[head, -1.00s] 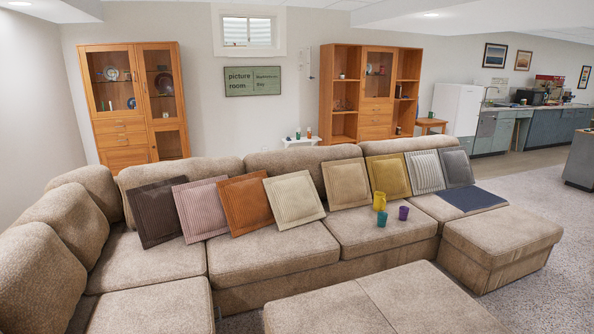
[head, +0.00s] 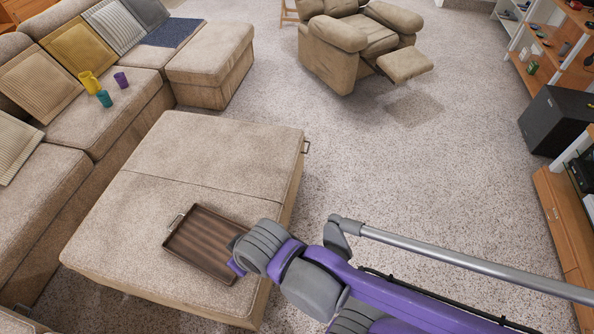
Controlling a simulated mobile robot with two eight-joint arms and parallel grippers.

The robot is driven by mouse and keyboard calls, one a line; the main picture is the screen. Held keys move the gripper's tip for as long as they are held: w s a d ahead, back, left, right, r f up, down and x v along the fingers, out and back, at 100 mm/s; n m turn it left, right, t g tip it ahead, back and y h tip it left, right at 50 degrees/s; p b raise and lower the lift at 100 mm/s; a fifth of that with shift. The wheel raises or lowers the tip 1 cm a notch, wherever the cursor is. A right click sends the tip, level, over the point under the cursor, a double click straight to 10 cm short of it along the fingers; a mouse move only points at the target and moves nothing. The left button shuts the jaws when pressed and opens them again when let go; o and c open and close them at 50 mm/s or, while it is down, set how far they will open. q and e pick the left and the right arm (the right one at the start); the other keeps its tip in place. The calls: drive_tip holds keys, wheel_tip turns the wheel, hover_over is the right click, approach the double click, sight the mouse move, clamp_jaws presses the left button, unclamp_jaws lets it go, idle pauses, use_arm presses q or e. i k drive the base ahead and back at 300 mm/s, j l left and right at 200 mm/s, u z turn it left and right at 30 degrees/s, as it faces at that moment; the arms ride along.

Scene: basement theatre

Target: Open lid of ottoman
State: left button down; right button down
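The beige ottoman (head: 225,135) stands on the carpet in the middle of the head view, its top flat and closed. A seam divides the top into two cushioned halves. My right arm reaches in from the lower right. The end of my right gripper (head: 236,264) shows just above or against the right end of a brown tray on the near half; contact is unclear. The wrist hides its fingers. My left gripper is not in view.
The brown wooden tray (head: 200,244) lies on the ottoman's near half. The sectional sofa (head: 125,110) runs along the left, with cushions and several cups. A recliner (head: 362,42) stands at the back. Carpet to the right of the ottoman is open, up to a black speaker (head: 553,122).

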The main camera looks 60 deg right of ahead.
sight(254, 158)
drive_tip(key=z, duration=1.9)
drive_tip(key=k+u, duration=0.2)
drive_tip(key=k, duration=0.45)
drive_tip(key=i+u, duration=0.15)
drive_tip(key=u, duration=1.05)
drive_tip(key=i+l, duration=0.15)
drive_tip(key=l, duration=0.3)
drive_tip(key=i+l, duration=0.15)
drive_tip(key=l, duration=0.35)
drive_tip(key=i+l, duration=0.15)
drive_tip(key=l, duration=0.3)
drive_tip(key=i+l, duration=0.15)
drive_tip(key=l, duration=0.3)
drive_tip(key=i+l, duration=0.15)
drive_tip(key=l, duration=0.3)
drive_tip(key=i+l, duration=0.15)
drive_tip(key=l, duration=0.35)
drive_tip(key=i+l, duration=0.15)
drive_tip(key=l, duration=0.3)
drive_tip(key=i+l, duration=0.1)
drive_tip(key=l, duration=0.35)
